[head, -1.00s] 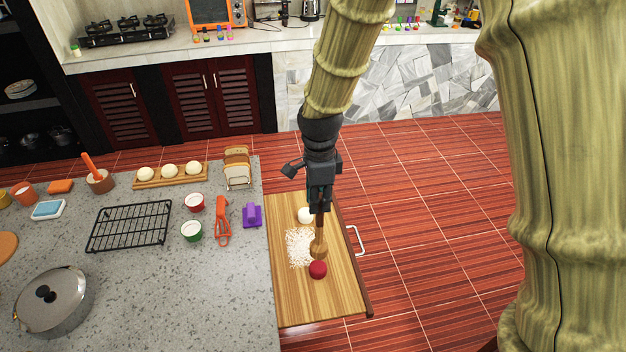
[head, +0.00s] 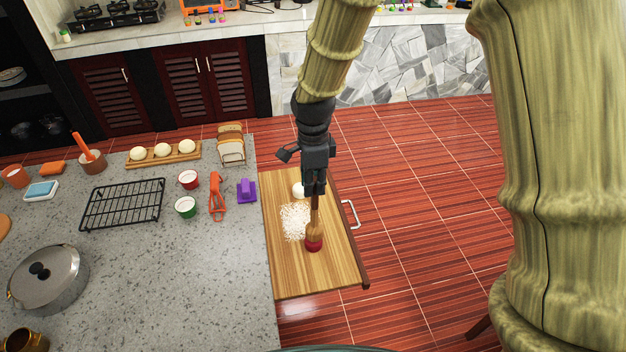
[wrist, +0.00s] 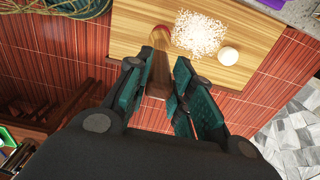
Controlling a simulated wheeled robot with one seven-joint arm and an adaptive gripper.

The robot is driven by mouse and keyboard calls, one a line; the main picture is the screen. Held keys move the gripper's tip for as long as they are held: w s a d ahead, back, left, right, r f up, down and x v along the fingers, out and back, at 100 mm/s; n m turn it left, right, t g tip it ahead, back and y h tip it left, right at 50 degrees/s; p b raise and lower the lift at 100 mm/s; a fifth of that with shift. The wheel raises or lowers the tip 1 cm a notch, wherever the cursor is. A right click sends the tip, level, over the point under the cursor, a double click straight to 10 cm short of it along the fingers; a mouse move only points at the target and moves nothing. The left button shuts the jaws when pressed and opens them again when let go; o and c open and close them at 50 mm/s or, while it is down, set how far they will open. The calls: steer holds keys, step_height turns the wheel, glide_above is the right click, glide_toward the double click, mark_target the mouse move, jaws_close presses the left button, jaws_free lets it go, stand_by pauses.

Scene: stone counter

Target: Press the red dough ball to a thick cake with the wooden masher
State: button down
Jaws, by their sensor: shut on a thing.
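My gripper (head: 315,189) is shut on the handle of the wooden masher (head: 314,229), which points down, nearly upright. Red shows below the head in the head view. In the wrist view the masher (wrist: 159,65) runs out between the two teal fingers, and a sliver of red dough (wrist: 161,29) shows past its far end. The dough lies on the wooden board (head: 320,278).
A white flour patch (head: 294,221) and a white dough ball (head: 298,190) lie on the board behind the dough. The grey counter at left holds a purple tool (head: 246,191), a red-orange whisk-like tool (head: 217,197), small bowls, a black rack (head: 122,204) and a lidded pot (head: 47,279).

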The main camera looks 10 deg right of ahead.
steer(key=shift+w+f, duration=0.35)
steer(key=shift+w, duration=0.05)
steer(key=shift+s+r, duration=0.2)
steer(key=shift+s, duration=0.05)
steer(key=shift+f, duration=0.1)
steer(key=shift+w, duration=0.15)
steer(key=shift+f, duration=0.55)
steer(key=shift+f+p, duration=0.35)
steer(key=shift+f, duration=0.7)
stand_by(2.1)
steer(key=shift+p, duration=0.3)
steer(key=shift+f+p, duration=0.35)
steer(key=shift+p, duration=0.4)
stand_by(2.4)
